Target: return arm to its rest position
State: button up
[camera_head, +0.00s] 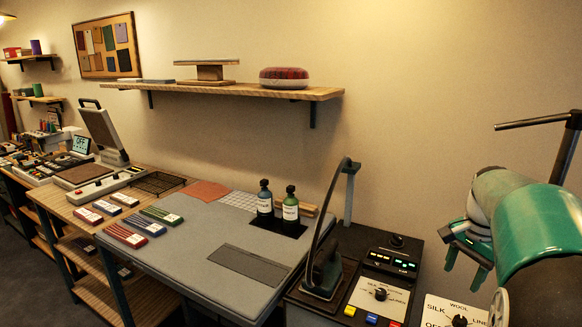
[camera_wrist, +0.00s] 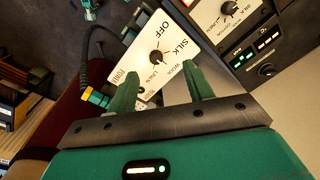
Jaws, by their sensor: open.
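My gripper (camera_head: 466,262) is at the right of the head view, raised in front of the wall and above the dial panels. Its green fingers (camera_wrist: 160,90) are apart in the wrist view, with nothing between them but the view of a panel beyond. That white panel (camera_wrist: 133,55) has a black dial and the labels OFF, SILK, WOOL and LINEN. The same panel (camera_head: 440,306) shows at the bottom of the head view, partly cut off by my arm and the frame edge. The gripper is apart from it.
A control station (camera_head: 388,278) with lit display and coloured buttons stands left of my gripper. Beside it is an iron (camera_head: 323,272) with an arched cord. Two bottles (camera_head: 290,210) stand on the grey table pad (camera_head: 190,245). A wall shelf (camera_head: 240,90) hangs above. A dark rod (camera_head: 530,122) is near my arm.

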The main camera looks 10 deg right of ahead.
jog(key=s+a+r+n+t, duration=0.1)
jog(key=s+a+n, duration=0.25)
jog(key=a, duration=0.45)
jog(key=s+a+r+n+t, duration=0.2)
jog(key=s+a+n, duration=0.15)
jog(key=a, duration=0.55)
jog(key=s+a+f+n+t, duration=0.1)
jog(key=s+a+f+n, duration=0.3)
jog(key=s+a+n, duration=0.3)
jog(key=s+a, duration=0.2)
jog(key=shift+a+t, duration=0.3)
jog(key=shift+t, duration=0.1)
